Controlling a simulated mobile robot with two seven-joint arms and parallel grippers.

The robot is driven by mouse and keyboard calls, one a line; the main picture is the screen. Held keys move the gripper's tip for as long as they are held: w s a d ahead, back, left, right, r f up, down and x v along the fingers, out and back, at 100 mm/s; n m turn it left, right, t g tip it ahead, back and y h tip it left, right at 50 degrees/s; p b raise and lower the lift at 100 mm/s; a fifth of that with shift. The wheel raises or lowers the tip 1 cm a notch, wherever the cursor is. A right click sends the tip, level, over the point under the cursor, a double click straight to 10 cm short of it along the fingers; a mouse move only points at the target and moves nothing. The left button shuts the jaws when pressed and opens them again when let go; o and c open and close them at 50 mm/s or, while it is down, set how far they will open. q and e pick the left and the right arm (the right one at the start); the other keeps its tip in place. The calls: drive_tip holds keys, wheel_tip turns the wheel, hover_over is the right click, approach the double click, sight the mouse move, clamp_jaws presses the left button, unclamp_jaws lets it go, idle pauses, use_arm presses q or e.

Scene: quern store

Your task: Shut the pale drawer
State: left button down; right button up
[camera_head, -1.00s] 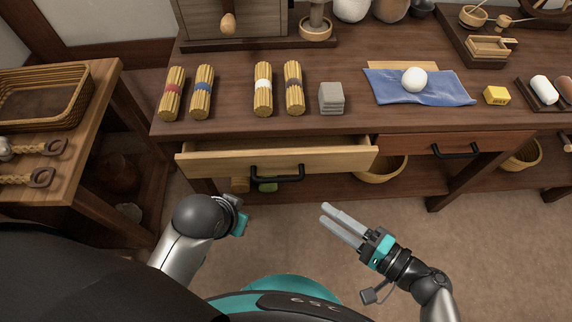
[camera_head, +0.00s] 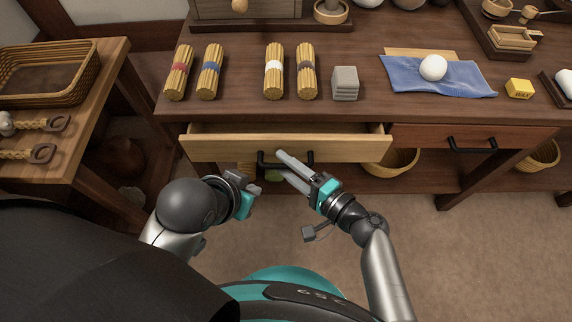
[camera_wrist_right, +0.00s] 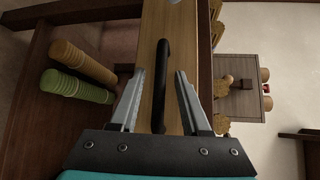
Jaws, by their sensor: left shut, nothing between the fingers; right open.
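The pale drawer (camera_head: 340,150) stands pulled out of the dark table, and its open top shows behind the pale front. Its black handle (camera_head: 266,162) is on the front, partly hidden behind my right gripper (camera_head: 281,165). That gripper is open. In the right wrist view the handle (camera_wrist_right: 161,85) and the pale drawer front (camera_wrist_right: 153,30) lie between the spread fingers (camera_wrist_right: 158,75), which do not close on the handle. My left gripper (camera_head: 257,187) is shut and empty, below and in front of the drawer's left half, apart from it.
The red-brown drawer (camera_head: 420,136) to the right is closed. On the tabletop (camera_head: 360,115) stand several tied bundles, a grey block stack (camera_head: 345,83) and a blue cloth (camera_head: 455,82) with a white ball. A side table with a basket (camera_head: 50,85) is at left. Baskets sit on the lower shelf.

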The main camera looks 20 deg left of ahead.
drive_tip(key=shift+w+a, duration=0.15)
drive_tip(key=shift+a, duration=0.05)
drive_tip(key=shift+c, duration=0.3)
clamp_jaws()
idle(1.1)
